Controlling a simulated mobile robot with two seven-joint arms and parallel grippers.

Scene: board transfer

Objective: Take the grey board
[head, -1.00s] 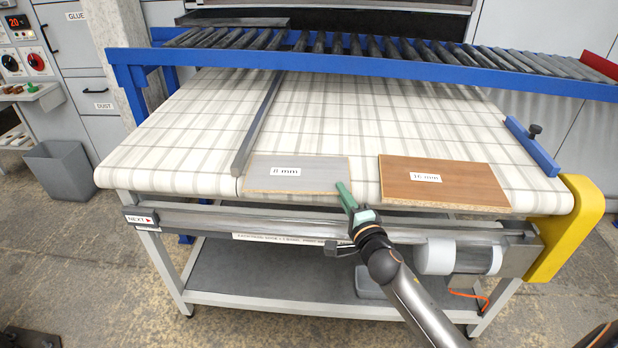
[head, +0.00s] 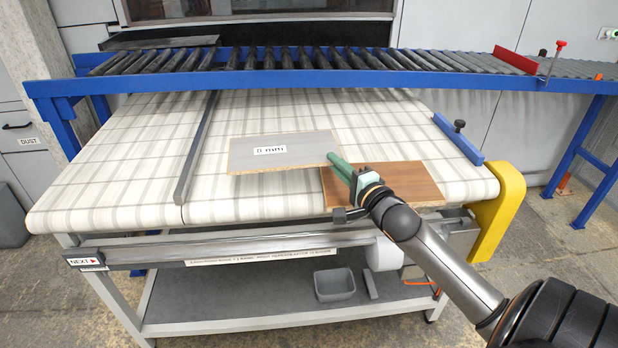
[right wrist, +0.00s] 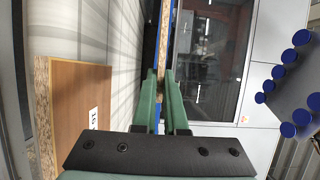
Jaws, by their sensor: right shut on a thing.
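The grey board (head: 300,143), with a white "8 mm" label, is held up above the belt table in the head view. My right gripper (head: 338,166) is shut on its right edge. The board shows edge-on between the green fingers (right wrist: 167,92) in the right wrist view, as a thin strip (right wrist: 165,45). The left gripper is not in view.
A brown board (head: 410,180) lies on the belt (head: 120,180), partly behind my right gripper; it also shows in the right wrist view (right wrist: 80,110). A metal bar (head: 198,150) runs along the belt. A blue-framed roller conveyor (head: 300,78) crosses behind.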

